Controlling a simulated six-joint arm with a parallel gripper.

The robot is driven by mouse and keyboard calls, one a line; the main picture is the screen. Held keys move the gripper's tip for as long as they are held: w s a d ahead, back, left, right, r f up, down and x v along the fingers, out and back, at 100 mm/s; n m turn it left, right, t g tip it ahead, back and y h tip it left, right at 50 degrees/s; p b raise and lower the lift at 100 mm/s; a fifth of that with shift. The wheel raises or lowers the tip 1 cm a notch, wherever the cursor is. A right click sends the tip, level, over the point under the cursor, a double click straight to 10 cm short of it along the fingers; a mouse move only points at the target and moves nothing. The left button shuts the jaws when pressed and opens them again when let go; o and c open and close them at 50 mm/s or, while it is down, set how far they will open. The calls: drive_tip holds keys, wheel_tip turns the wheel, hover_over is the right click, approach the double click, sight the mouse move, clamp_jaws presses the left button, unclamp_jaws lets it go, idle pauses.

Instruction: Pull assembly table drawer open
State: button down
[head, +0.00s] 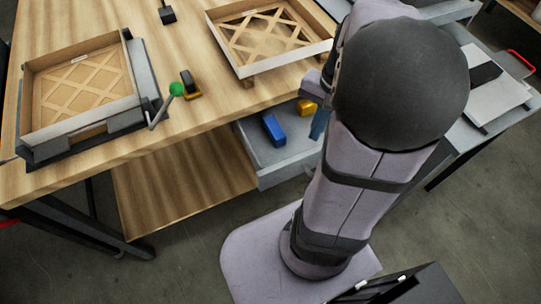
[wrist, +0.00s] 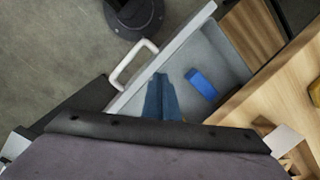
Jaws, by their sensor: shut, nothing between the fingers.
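The grey assembly table drawer (head: 284,173) stands partly open below the wooden tabletop in the head view. In the wrist view, the drawer's front panel (wrist: 182,40) has a white bar handle (wrist: 131,64) on its outer side. A blue block (head: 273,129) lies inside the drawer, and it also shows in the wrist view (wrist: 201,84). A yellow piece (head: 307,107) is farther back. My gripper (head: 317,125) has blue fingers, shut and empty. In the wrist view the fingertips (wrist: 160,80) appear just on the inner side of the front panel, apart from the handle; whether they touch the panel is unclear.
The wooden table (head: 190,135) carries a fixture holding a framed filter (head: 85,85), a second boxed filter (head: 240,70) and a green-knobbed lever (head: 176,89). A lower wooden shelf (head: 180,195) lies left of the drawer. Floor in front of the drawer looks clear beside my base.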

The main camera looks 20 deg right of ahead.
sight(274, 166)
drive_tip(key=w+a+n+g+h+p, duration=0.15)
drive_tip(key=w+a+n+g, duration=0.25)
drive_tip(key=w+a+n, duration=0.7)
drive_tip(key=x, duration=0.3)
drive_tip(key=p+x, duration=0.1)
drive_tip(key=x, duration=0.2)
drive_tip(key=s+x, duration=0.1)
drive_tip(key=x, duration=0.3)
drive_tip(key=shift+a+p, duration=0.3)
drive_tip(key=shift+a, duration=0.05)
drive_tip(key=s+p, duration=0.1)
drive_tip(key=s, duration=0.1)
drive_tip(key=shift+s+f, duration=0.15)
drive_tip(key=shift+s, duration=0.15)
drive_tip(key=shift+s+f+p, duration=0.1)
drive_tip(key=shift+s+p, duration=0.3)
drive_tip(key=shift+s, duration=0.35)
drive_tip(key=shift+s+p, duration=0.35)
drive_tip(key=shift+s, duration=2)
drive_tip(key=shift+w, duration=0.1)
